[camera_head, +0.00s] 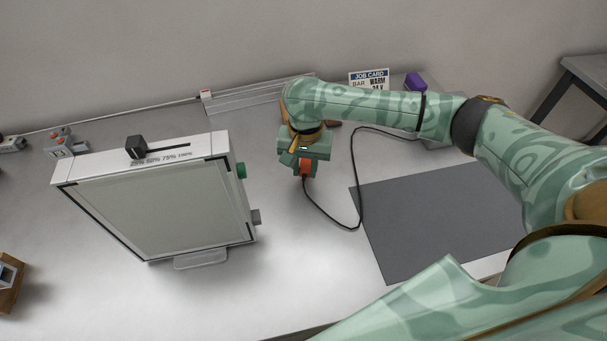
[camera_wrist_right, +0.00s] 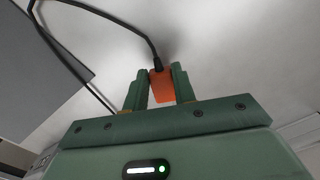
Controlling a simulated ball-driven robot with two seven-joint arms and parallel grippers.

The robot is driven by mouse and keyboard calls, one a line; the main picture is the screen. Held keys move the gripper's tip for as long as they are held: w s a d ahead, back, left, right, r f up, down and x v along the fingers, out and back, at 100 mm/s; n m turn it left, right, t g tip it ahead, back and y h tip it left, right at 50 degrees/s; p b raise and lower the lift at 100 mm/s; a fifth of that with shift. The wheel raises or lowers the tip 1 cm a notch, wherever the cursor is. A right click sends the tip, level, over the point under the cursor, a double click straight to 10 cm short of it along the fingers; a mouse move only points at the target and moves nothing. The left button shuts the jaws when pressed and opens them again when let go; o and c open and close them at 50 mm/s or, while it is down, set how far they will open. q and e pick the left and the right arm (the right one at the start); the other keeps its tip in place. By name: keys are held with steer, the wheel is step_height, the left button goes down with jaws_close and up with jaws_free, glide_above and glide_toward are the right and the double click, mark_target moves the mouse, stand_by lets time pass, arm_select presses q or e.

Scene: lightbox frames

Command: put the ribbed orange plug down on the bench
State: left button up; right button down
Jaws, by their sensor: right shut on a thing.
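The orange plug (camera_head: 305,167) is between the fingers of my right gripper (camera_head: 303,170), with a black cable (camera_head: 345,224) running from it across the bench (camera_head: 290,275). In the right wrist view the orange plug (camera_wrist_right: 161,87) sits between the two green fingers of the right gripper (camera_wrist_right: 160,88), and the cable leaves its far end. The gripper is shut on the plug. I cannot tell whether the plug touches the bench. My left gripper is not in view.
A lightbox panel (camera_head: 165,210) with a slider and a green knob (camera_head: 241,170) stands left of the right gripper. A dark grey mat (camera_head: 440,215) lies to the right. A job card (camera_head: 369,79) and a purple object (camera_head: 415,82) are at the back. The front middle bench is clear.

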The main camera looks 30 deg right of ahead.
mark_target(305, 170)
step_height(305, 170, down, 2)
steer(key=shift+f+b, duration=0.1)
steer(key=shift+b, duration=0.2)
steer(key=shift+w+r, duration=0.1)
steer(key=shift+r, duration=0.15)
arm_select(q)
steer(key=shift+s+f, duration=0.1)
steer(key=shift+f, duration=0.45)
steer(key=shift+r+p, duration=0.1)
steer(key=shift+p, duration=0.2)
arm_select(e)
steer(key=c, duration=1.1)
jaws_free()
steer(key=shift+f, duration=0.15)
steer(key=shift+c, duration=0.2)
arm_select(q)
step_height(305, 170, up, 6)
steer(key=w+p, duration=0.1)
steer(key=p, duration=0.5)
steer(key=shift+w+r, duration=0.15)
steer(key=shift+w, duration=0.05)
arm_select(e)
step_height(305, 170, up, 12)
steer(key=shift+r, duration=0.2)
steer(key=shift+d, duration=0.1)
